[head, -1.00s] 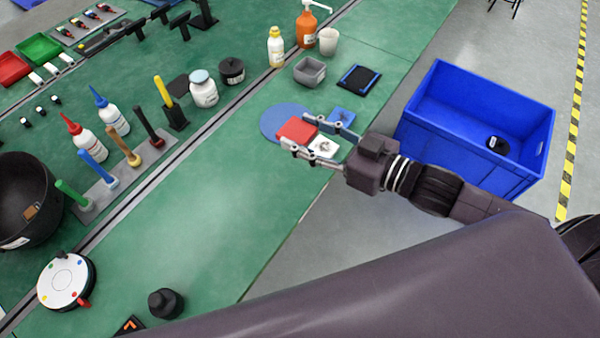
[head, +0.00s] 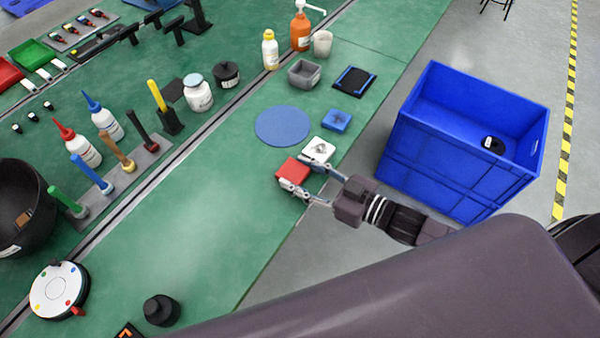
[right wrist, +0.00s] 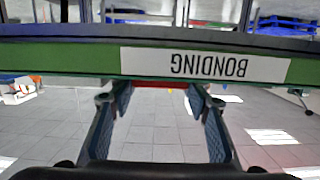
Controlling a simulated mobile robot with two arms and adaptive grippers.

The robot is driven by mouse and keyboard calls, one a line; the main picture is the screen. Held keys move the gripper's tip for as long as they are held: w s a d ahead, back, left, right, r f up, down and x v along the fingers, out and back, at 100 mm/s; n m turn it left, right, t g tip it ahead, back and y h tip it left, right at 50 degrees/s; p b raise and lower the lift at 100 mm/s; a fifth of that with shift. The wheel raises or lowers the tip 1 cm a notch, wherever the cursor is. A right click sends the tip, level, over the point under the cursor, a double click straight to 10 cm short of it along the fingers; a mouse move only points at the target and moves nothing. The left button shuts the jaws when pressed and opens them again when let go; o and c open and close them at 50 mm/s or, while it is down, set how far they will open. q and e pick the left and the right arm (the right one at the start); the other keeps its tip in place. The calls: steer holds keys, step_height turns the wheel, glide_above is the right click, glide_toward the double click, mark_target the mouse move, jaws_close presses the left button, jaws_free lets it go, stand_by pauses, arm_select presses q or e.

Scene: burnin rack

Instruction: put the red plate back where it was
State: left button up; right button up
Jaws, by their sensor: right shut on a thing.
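The red plate (head: 291,169) is a small red square near the bench's right edge in the head view. My right gripper (head: 297,176) is shut on it, one finger on each side. In the right wrist view a thin red strip of the plate (right wrist: 160,84) shows between the fingers (right wrist: 158,100). I cannot tell whether the plate touches the bench. A white plate (head: 319,148) with a dark mark lies just beyond it, and a blue plate (head: 336,120) farther back, in a row. My left gripper is not in view.
A blue round mat (head: 283,126) lies empty left of the row. A blue crate (head: 440,160) stands right of the bench. A "BONDING" label (right wrist: 205,64) marks the bench edge.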

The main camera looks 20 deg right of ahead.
steer(key=shift+f, duration=0.1)
steer(key=o, duration=1)
steer(key=shift+c, duration=0.2)
steer(key=shift+s, duration=0.1)
steer(key=v, duration=1.2)
steer(key=shift+r, duration=0.2)
steer(key=shift+d, duration=0.1)
